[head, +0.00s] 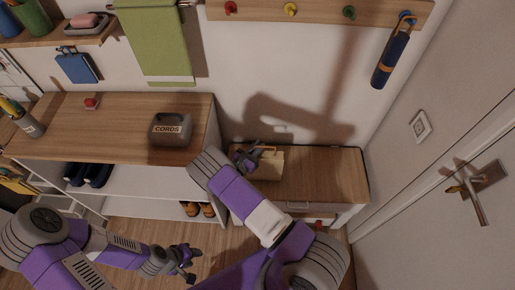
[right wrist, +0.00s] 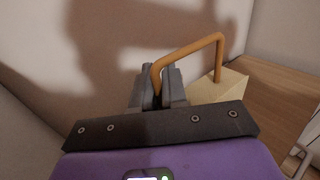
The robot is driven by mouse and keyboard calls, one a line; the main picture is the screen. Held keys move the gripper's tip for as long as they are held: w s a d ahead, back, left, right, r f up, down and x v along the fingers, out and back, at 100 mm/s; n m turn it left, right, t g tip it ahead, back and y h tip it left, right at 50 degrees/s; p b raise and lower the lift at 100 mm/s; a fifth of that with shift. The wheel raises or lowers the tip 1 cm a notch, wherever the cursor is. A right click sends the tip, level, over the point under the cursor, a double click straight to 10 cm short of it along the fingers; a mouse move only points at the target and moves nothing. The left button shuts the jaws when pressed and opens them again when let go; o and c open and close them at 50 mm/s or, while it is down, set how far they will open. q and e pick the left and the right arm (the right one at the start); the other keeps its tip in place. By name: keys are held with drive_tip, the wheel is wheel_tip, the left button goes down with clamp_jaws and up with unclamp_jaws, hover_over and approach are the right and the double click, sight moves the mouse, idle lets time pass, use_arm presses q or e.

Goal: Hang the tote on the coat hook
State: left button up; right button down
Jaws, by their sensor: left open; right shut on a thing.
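The tote is a small cream bag (head: 268,168) with a stiff orange handle, over the low wooden cabinet in the head view. My right gripper (head: 247,157) is at its left side and shut on the handle. In the right wrist view the fingers (right wrist: 158,88) close on one leg of the handle (right wrist: 190,45), and the cream body (right wrist: 213,90) shows behind. I cannot tell whether the tote touches the cabinet top. The hook rail (head: 320,10) on the wall has red (head: 230,7), yellow (head: 290,9), green (head: 348,12) and blue (head: 407,17) hooks. My left gripper (head: 188,265) is open and empty, low above the floor.
A dark blue umbrella (head: 391,60) hangs from the blue hook. The low cabinet (head: 325,175) stands below the rail. A wooden shelf unit (head: 110,125) with a grey CORDS box (head: 171,129) is at left. A green towel (head: 155,40) hangs left; a door handle (head: 480,190) is at right.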

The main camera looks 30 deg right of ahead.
drive_tip(key=shift+r, duration=0.15)
drive_tip(key=shift+f, duration=0.2)
drive_tip(key=c, duration=1.6)
unclamp_jaws()
drive_tip(key=o, duration=0.4)
drive_tip(key=shift+o, duration=0.2)
drive_tip(key=p+v, duration=0.1)
drive_tip(key=v, duration=0.6)
drive_tip(key=shift+s, duration=0.55)
